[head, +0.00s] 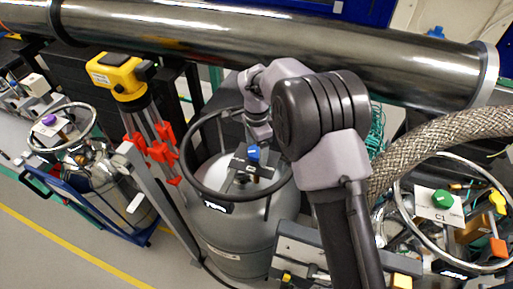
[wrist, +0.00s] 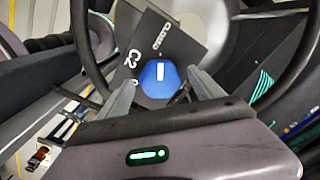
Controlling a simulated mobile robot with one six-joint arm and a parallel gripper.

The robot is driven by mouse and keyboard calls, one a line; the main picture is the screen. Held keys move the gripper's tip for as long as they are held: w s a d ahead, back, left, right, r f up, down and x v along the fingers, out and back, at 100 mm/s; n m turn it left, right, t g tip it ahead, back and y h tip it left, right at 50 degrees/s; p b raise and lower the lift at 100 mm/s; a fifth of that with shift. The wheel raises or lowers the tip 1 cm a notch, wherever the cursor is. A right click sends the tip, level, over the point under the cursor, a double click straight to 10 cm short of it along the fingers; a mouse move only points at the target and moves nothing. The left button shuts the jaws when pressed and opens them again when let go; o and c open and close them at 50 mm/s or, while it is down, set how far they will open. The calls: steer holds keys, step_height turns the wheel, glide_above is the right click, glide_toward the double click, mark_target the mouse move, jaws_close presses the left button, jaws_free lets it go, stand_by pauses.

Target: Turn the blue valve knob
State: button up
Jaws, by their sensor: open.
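The blue valve knob (head: 253,153) sits on top of the grey gas cylinder (head: 240,235), inside its dark ring handle (head: 190,165). In the wrist view the knob (wrist: 159,79) is a blue hexagon with a white bar, in front of a dark plate (wrist: 185,45) marked C2 and CLOSED. My gripper (wrist: 160,90) is open, with one finger on each side of the knob in that view. I cannot tell whether the fingers touch it. In the head view my arm hides most of the gripper.
A large dark pipe (head: 270,40) runs behind the cylinder. A yellow instrument (head: 117,75) on a red-clamped tripod stands to the left. A braided hose (head: 440,145) and a green knob (head: 442,198) by a C1 plate are at right. A purple knob (head: 49,120) is far left.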

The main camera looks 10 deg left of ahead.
steer(key=shift+c, duration=0.3)
steer(key=c, duration=1.3)
steer(key=n, duration=0.5)
steer(key=shift+n, duration=0.4)
steer(key=n+p, duration=0.1)
steer(key=n, duration=0.5)
steer(key=shift+r, duration=0.1)
steer(key=n+p, duration=0.1)
steer(key=n, duration=0.4)
steer(key=shift+n, duration=0.4)
steer(key=n+p, duration=0.1)
steer(key=n, duration=0.4)
steer(key=shift+n, duration=0.6)
